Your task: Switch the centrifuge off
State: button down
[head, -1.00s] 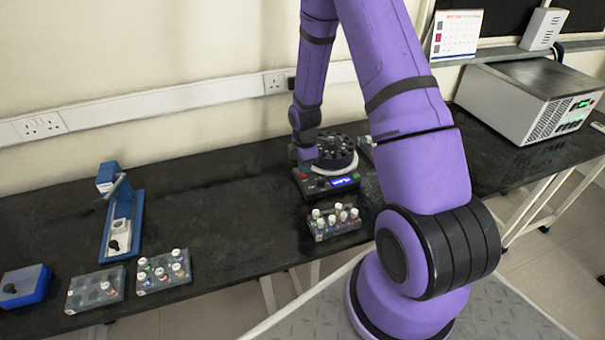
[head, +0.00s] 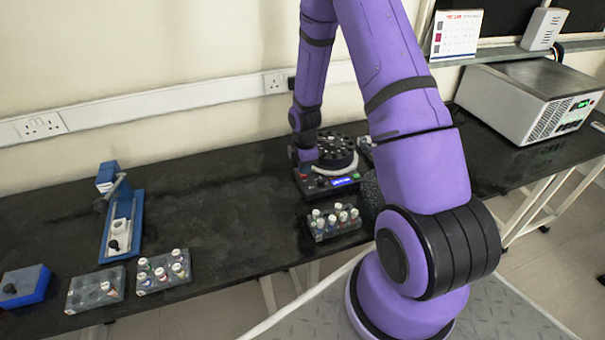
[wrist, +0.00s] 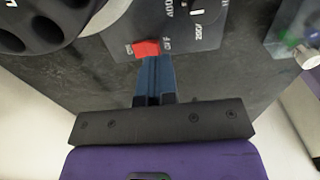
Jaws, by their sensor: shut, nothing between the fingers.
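The centrifuge (head: 352,164) stands on the dark bench, with a black rotor and a front panel with a lit blue display (head: 345,182). The wrist view shows part of its rotor (wrist: 40,28) at the upper left and its grey panel (wrist: 200,35) with dial markings. A red rocker switch (wrist: 146,48) sits at the panel's edge, with small labels on either side. My gripper (wrist: 153,70) is shut and empty, its blue fingertips at the right part of the switch. I cannot tell whether they touch it.
A rack of capped vials (head: 334,222) stands in front of the centrifuge. Two more racks (head: 163,270) (head: 95,290), a blue box (head: 24,286) and a blue stand (head: 122,225) are at the left. A large grey instrument (head: 530,98) is at the right.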

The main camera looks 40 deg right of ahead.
jog(key=shift+f, duration=1.15)
dwell(0.6)
jog(key=shift+r, duration=2.55)
jog(key=s+a+r+m+t, duration=0.1)
jog(key=s+a+r+m, duration=0.1)
jog(key=r, duration=0.7)
jog(key=s+a+r+m+t+h, duration=0.1)
jog(key=s+a+r+m, duration=0.15)
jog(key=r, duration=0.65)
jog(key=s+a+r+m, duration=0.1)
jog(key=a+r+m, duration=0.1)
jog(key=r, duration=0.7)
jog(key=s+a+r+m+t, duration=0.1)
jog(key=s+a+r+m, duration=0.1)
jog(key=s+r, duration=0.2)
jog(key=s+a+r+m+t, duration=0.1)
jog(key=s+r, duration=0.4)
jog(key=s, duration=0.5)
jog(key=s+a+r+m+t+y, duration=0.1)
jog(key=s+a+r+m, duration=0.2)
jog(key=s, duration=0.4)
jog(key=shift+a+r+m, duration=0.3)
jog(key=shift+r+m, duration=0.5)
jog(key=shift+m, duration=0.35)
